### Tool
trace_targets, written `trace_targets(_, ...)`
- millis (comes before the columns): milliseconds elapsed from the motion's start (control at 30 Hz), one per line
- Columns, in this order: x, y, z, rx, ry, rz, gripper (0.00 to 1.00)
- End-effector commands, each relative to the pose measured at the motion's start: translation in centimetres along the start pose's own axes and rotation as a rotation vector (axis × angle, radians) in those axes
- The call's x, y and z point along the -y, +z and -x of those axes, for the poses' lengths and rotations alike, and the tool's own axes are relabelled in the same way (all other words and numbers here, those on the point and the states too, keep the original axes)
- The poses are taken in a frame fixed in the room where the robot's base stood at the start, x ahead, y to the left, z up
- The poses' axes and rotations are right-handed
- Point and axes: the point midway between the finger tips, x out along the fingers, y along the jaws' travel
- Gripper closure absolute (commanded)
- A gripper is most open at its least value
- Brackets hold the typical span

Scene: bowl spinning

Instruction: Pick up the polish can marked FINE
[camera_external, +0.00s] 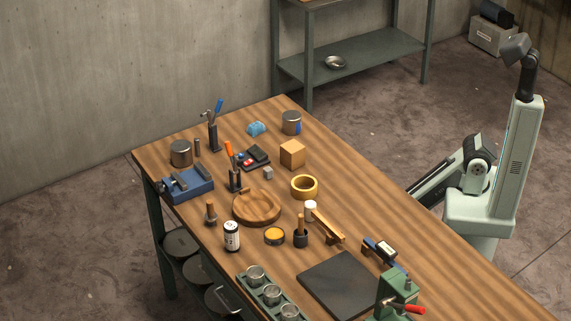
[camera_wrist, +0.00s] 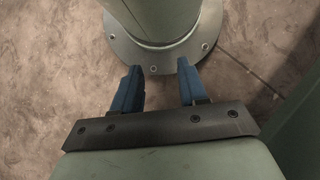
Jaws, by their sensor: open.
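Three small silver-topped cans stand in a row in a green rack (camera_external: 243,279) at the table's near edge: a back can (camera_external: 255,275), a middle can (camera_external: 271,294) and a front can (camera_external: 289,312). Their markings are too small to read, so I cannot tell which, if any, says FINE. A white-labelled can with dark print (camera_external: 232,236) and a low yellow-topped tin (camera_external: 274,236) stand nearby. In the wrist view my gripper (camera_wrist: 160,88) is open and empty, its blue fingers apart above the floor beside my base. No can shows there.
A dark mat (camera_external: 341,284) and a green vise (camera_external: 398,292) are right of the rack. A wooden block (camera_external: 292,153) and larger tins are farther back. The table's right stretch is fairly clear.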

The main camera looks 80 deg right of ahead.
Motion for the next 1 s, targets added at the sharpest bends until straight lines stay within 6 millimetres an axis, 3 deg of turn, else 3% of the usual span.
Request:
trace_targets(367, 0.0, 0.0, 0.0, 0.0, 0.0, 0.0, 0.56)
trace_targets(900, 0.0, 0.0, 0.0, 0.0, 0.0, 0.0, 0.04)
trace_targets(1000, 0.0, 0.0, 0.0, 0.0, 0.0, 0.0, 0.0)
